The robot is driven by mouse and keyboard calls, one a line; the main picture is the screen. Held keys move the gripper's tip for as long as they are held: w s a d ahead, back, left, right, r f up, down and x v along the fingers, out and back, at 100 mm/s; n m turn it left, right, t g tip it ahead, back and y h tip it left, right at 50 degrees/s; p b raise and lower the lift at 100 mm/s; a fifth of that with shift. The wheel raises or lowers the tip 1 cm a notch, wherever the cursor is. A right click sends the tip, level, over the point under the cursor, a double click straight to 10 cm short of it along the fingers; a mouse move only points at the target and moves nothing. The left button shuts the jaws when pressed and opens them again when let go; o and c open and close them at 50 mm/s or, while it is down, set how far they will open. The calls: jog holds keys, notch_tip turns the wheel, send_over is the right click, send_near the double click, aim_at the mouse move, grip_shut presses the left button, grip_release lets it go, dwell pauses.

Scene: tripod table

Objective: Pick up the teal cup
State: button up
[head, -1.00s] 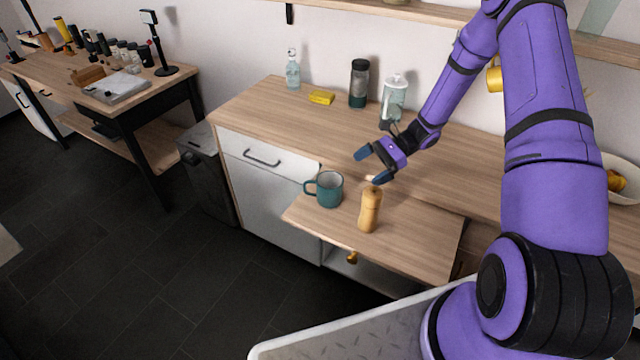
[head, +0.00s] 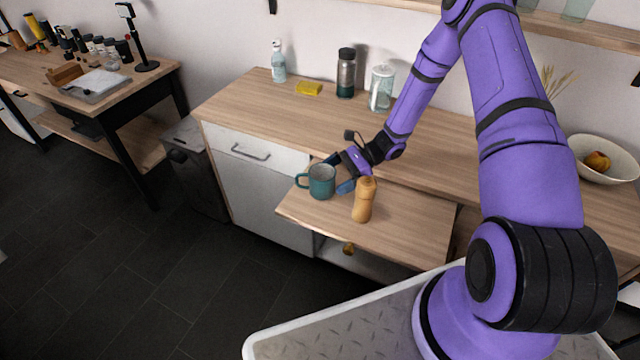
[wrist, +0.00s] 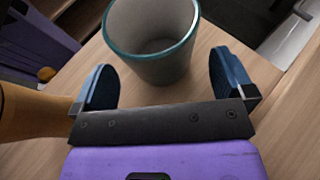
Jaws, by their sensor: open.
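The teal cup (head: 321,184) stands upright on the pull-out board (head: 405,232), its handle to the left in the head view. In the wrist view the cup (wrist: 153,45) stands ahead of my gripper, its rim facing up and its inside grey and empty. My gripper (head: 341,174) is open, low over the board and just behind and right of the cup. In the wrist view its two blue fingers (wrist: 164,78) sit apart at either side of the cup's near part, with gaps showing. The handle is not visible in the wrist view.
A wooden pepper mill (head: 363,200) stands close to the right of the cup; it shows beside the left finger in the wrist view (wrist: 30,115). The counter (head: 250,100) behind holds a sponge (head: 309,88), bottles and a glass jug (head: 381,88).

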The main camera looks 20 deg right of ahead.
aim_at(326, 181)
jog(key=x, duration=0.3)
jog(key=shift+a, duration=0.1)
jog(key=c, duration=1.1)
jog(key=shift+o, duration=0.2)
notch_tip(326, 181, up, 10)
